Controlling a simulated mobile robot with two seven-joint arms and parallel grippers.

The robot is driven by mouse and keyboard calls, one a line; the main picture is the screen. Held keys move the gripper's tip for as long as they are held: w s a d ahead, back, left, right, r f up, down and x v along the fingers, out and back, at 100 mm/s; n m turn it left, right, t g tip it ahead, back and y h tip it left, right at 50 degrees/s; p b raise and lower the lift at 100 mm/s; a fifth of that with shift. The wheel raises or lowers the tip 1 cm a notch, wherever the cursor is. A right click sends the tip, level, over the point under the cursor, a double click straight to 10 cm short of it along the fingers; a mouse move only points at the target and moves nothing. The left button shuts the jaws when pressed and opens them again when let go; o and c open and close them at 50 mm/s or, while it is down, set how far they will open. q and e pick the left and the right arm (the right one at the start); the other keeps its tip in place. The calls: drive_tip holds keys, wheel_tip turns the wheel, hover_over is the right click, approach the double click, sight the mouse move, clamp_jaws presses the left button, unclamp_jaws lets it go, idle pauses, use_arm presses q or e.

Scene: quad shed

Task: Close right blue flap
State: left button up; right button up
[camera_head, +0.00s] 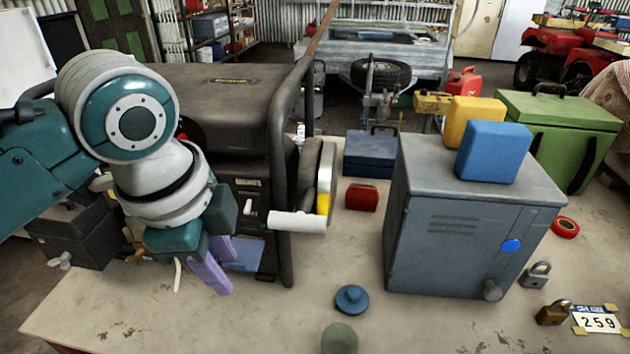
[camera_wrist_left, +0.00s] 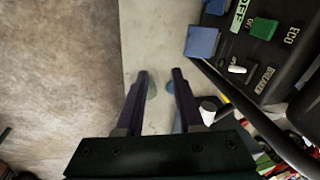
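A dark generator (camera_head: 225,105) stands on the workbench, its control panel facing the front. A square blue flap (camera_head: 245,253) shows low on that panel, partly behind my left gripper's fingers. In the left wrist view the blue flap (camera_wrist_left: 202,42) sits at the panel's left edge and seems to stick out from it; its exact angle I cannot tell. My left gripper (camera_head: 229,276) is in front of the panel, pointing down. Its purple fingers (camera_wrist_left: 160,76) are apart with nothing held between them. The flap is beyond and right of the fingertips there, apparently apart from them. My right gripper is out of view.
A green switch (camera_wrist_left: 263,29) and a white breaker lever (camera_wrist_left: 237,69) are on the panel. A white roll-like handle (camera_head: 297,221) juts out at right. A blue knob-like piece (camera_head: 352,299) and a grey cabinet (camera_head: 440,245) stand right of the generator. The bench front is mostly clear.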

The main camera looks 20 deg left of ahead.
sight(236, 265)
use_arm(q)
drive_tip(key=w+a+r+m, duration=0.2)
drive_tip(key=w+a, duration=0.1)
drive_tip(key=w, duration=0.1)
drive_tip(key=shift+y, duration=0.3)
drive_tip(key=b+x, duration=0.2)
drive_tip(key=x, duration=0.7)
drive_tip(key=shift+s+f, duration=0.15)
drive_tip(key=shift+f, duration=0.1)
clamp_jaws()
